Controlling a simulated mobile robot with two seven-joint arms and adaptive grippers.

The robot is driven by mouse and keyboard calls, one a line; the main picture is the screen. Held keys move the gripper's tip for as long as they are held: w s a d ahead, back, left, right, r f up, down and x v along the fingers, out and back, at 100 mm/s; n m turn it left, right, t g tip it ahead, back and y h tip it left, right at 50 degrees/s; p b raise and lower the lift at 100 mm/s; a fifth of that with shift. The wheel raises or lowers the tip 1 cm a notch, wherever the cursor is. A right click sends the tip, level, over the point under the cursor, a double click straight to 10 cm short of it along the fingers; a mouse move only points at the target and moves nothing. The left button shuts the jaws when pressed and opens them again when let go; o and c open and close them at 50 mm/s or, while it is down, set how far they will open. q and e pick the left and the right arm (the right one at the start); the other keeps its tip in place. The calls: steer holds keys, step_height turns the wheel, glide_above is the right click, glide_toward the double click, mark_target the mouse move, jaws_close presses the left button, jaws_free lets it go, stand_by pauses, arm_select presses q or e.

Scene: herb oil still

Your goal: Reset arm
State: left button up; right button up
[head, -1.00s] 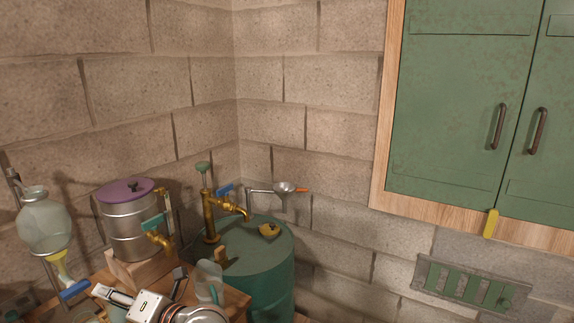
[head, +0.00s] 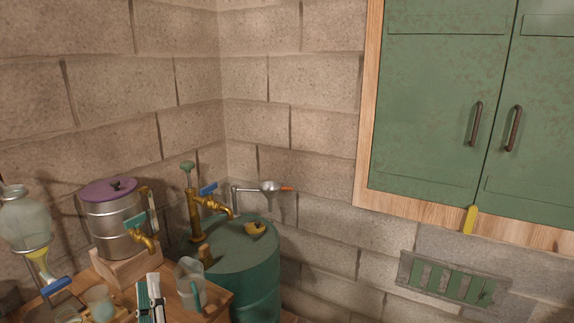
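My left gripper (head: 150,298) shows at the bottom edge of the head view, over the wooden bench. Only its narrow white, dark and teal end parts show, close together, and the rest of it is cut off by the frame. I cannot make out whether a gap lies between its fingers or whether anything is between them. It appears just left of a clear jug (head: 189,278) with a teal handle. My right gripper is not in view.
A steel pot (head: 115,225) with a purple lid and brass tap stands on a wooden block (head: 118,264). A glass flask (head: 24,220) is at far left. A green drum (head: 245,265) stands behind the bench (head: 222,298). A green cabinet (head: 435,110) hangs right.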

arm_select(q)
steer(key=s+d+f+m+g+h, duration=0.2)
steer(key=d+f+m+h, duration=0.3)
steer(key=f+m+h, duration=0.3)
steer(key=s+d+f+m+g+h, duration=0.2)
steer(key=d+f+m+h, duration=0.4)
steer(key=f, duration=0.4)
steer(key=s+a+f+m+g, duration=0.1)
steer(key=s+f+m+g, duration=0.2)
steer(key=s+f, duration=0.4)
steer(key=s+a+f+m+g+y, duration=0.1)
steer(key=s+a+f+m+g, duration=0.1)
steer(key=s+f, duration=0.5)
step_height(320, 180, down, 6)
steer(key=m+g, duration=0.1)
steer(key=g, duration=0.1)
steer(key=shift+r+g, duration=0.25)
steer(key=shift+g, duration=0.15)
steer(key=o, duration=1)
steer(key=shift+w, duration=0.15)
steer(key=shift+c, duration=0.2)
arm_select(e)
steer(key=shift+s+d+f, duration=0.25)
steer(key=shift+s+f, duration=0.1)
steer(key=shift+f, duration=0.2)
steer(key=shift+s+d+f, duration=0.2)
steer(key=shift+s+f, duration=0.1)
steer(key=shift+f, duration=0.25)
